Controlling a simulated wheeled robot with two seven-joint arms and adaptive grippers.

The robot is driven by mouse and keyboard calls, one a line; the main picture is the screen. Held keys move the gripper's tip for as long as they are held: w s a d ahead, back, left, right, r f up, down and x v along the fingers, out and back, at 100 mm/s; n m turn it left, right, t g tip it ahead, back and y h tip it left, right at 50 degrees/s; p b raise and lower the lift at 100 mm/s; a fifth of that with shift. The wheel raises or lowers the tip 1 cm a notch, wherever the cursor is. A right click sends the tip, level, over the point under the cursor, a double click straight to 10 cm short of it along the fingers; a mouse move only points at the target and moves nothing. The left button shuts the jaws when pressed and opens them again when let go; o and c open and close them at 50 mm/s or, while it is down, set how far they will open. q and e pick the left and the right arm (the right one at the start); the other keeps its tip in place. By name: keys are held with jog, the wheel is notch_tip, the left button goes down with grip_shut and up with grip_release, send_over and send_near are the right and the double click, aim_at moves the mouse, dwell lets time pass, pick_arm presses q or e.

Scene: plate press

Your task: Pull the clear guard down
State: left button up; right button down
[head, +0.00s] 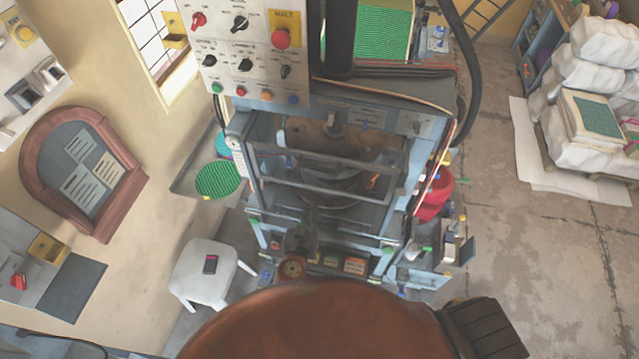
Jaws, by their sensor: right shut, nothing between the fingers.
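The plate press (408,150) stands in the middle of the head view. Its clear guard (325,162) shows as grey horizontal bars across the front opening; the clear pane itself is hard to make out. Round dark platens (340,183) show behind the bars. My left gripper is not in view.
A control panel (225,55) with knobs and buttons is at the upper left of the press. A white stool (205,262) stands at lower left. A red bucket (434,195) is at the press's right side. White sacks (590,75) are stacked at right; the floor before them is clear.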

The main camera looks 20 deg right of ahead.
jog(key=m, duration=0.1)
send_near(322, 178)
jog(key=shift+h, duration=0.4)
jog(key=x, duration=0.2)
jog(key=p+x, duration=0.1)
jog(key=x, duration=0.4)
jog(key=shift+w+a+f, duration=0.2)
jog(key=shift+w+f, duration=0.05)
jog(key=shift+f, duration=0.15)
jog(key=f, duration=0.1)
jog(key=f+b, duration=0.1)
jog(key=f, duration=0.1)
jog(key=shift+s+a, duration=0.1)
jog(key=shift+s, duration=0.1)
jog(key=shift+f, duration=0.6)
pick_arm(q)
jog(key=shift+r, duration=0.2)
